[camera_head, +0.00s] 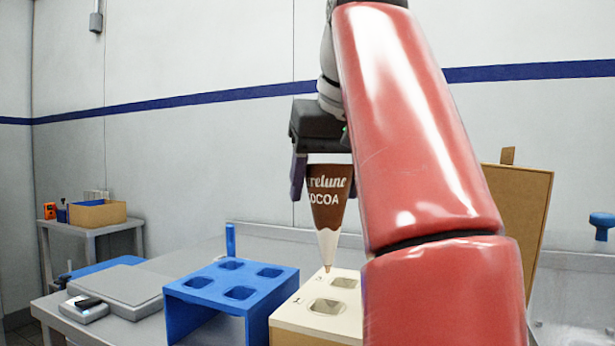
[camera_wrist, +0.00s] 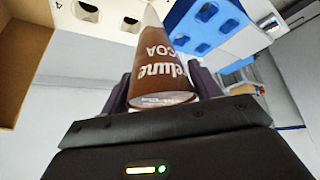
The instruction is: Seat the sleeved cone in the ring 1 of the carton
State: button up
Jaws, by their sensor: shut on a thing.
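The sleeved cone (camera_head: 327,197) has a brown sleeve with white lettering reading "COCOA" and a pale tip pointing down. My gripper (camera_head: 322,185) is shut on its sleeve; the arm hides one finger in the head view. In the wrist view the cone (camera_wrist: 158,70) sits between both fingers, its wide end toward me. The carton (camera_head: 290,318) is cream on top with square-looking openings and small printed numbers. The cone's tip is at the carton's far edge in the head view; whether it is over an opening I cannot tell. My arm hides the carton's right side.
A blue rack (camera_head: 205,300) with several openings stands just left of the carton. A flat scale (camera_head: 125,285) lies further left on the metal table. A brown board (camera_head: 518,205) stands behind my arm at right. A side shelf (camera_head: 85,230) holds a cardboard box (camera_head: 97,214).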

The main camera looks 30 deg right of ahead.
jog(key=shift+w+f, duration=0.1)
jog(key=shift+w, duration=0.3)
jog(key=shift+s+f, duration=0.2)
jog(key=shift+f, duration=0.4)
jog(key=b, duration=0.2)
send_over(327, 271)
jog(key=w, duration=0.1)
jog(key=f, duration=0.4)
jog(key=shift+w+d+f, duration=0.15)
jog(key=shift+d+f, duration=0.1)
jog(key=shift+f, duration=0.15)
jog(key=shift+f+b, duration=1.15)
jog(key=shift+f, duration=0.2)
jog(key=shift+f+b, duration=1.75)
jog(key=shift+f, duration=0.35)
jog(key=o, duration=1.1)
